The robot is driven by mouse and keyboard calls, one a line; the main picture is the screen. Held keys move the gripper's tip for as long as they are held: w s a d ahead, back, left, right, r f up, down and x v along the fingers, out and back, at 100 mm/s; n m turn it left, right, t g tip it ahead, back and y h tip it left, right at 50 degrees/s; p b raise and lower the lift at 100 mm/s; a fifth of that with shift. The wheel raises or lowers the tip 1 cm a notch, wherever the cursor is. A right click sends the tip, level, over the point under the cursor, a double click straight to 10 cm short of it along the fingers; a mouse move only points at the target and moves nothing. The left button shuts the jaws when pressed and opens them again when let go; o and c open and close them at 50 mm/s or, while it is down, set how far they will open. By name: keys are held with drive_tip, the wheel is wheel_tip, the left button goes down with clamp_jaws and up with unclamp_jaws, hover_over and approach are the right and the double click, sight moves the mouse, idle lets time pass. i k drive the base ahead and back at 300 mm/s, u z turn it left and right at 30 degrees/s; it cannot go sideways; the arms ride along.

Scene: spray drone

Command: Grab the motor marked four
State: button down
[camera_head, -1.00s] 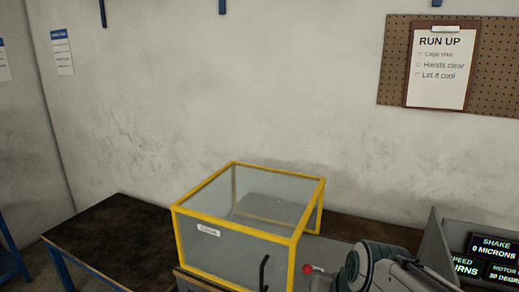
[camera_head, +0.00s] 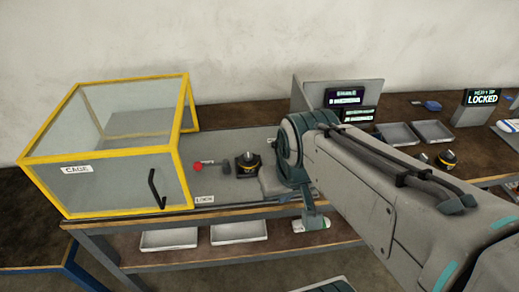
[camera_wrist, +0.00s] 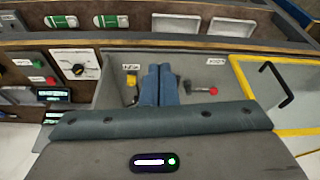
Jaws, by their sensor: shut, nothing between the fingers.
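A second black and yellow motor (camera_head: 447,158) sits farther right, beyond my arm. I cannot read a number on either. My gripper (camera_wrist: 160,68) shows in the wrist view as two blue fingers pressed together, with nothing between them. It is over the grey plate, left of the red knob (camera_wrist: 213,91). The fingers hide part of the plate. In the head view my arm hides the bench behind it, and I cannot make out the fingertips.
A clear cage with a yellow frame (camera_head: 182,120) and black handle stands left of the near motor. Display screens (camera_head: 346,97) stand behind my arm. Trays (camera_head: 398,134) and a "LOCKED" sign (camera_head: 482,98) are at the right. More trays (camera_head: 238,232) lie on the lower shelf.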

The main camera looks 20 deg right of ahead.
sight(252, 167)
drive_tip(key=u, duration=3.45)
drive_tip(key=k, duration=1.25)
drive_tip(key=z, duration=1.45)
drive_tip(key=i, duration=0.5)
